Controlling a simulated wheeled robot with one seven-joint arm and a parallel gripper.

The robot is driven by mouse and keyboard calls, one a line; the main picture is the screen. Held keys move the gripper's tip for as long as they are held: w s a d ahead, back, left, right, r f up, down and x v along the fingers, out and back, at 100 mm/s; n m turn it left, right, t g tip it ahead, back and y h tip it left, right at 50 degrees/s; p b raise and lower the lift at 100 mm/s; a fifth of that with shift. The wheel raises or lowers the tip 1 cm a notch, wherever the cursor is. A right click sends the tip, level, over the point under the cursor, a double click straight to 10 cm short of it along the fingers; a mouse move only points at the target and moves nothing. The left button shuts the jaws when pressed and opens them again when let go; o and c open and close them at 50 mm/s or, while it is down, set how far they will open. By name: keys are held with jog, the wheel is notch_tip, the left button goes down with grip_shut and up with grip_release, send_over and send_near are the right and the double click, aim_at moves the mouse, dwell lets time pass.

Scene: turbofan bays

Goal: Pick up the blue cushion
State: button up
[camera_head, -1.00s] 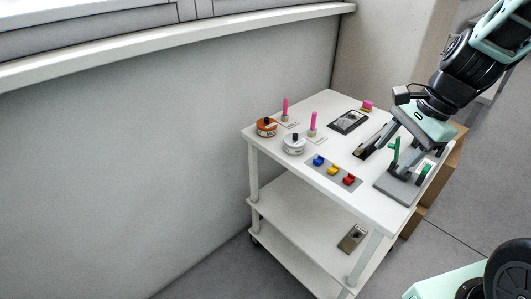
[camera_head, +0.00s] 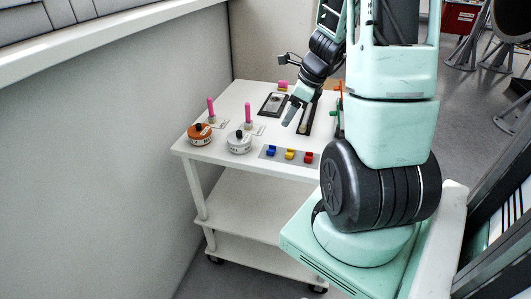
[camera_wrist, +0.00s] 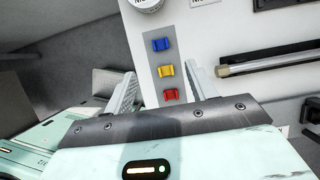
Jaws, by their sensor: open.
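The blue cushion (camera_head: 271,150) is a small blue block at the left end of a grey strip (camera_head: 264,156) on the white cart top. In the wrist view the blue cushion (camera_wrist: 161,45) is at the far end of the strip, beyond a yellow piece (camera_wrist: 166,71) and a red piece (camera_wrist: 171,95). My gripper (camera_head: 290,118) hangs above the cart, behind the strip in the head view. In the wrist view my gripper's fingers (camera_wrist: 161,72) are spread apart and empty, with the row between them in the picture. The blue cushion is apart from both fingers.
An orange round pot (camera_head: 200,136) and a white round pot (camera_head: 239,144) stand left of the strip, near upright pink pegs (camera_head: 248,114). Dark trays (camera_head: 273,104) lie behind. A grey wall (camera_head: 110,150) borders the cart's left. My arm hides the cart's right side.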

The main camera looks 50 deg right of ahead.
jog(key=b, duration=0.2)
send_over(271, 150)
jog(key=s+d, duration=0.2)
jog(key=f, duration=0.8)
jog(key=shift+w, duration=0.2)
jog(key=shift+b+x, duration=0.6)
jog(key=shift+x, duration=2.05)
jog(key=shift+s, duration=0.15)
jog(key=c, duration=1)
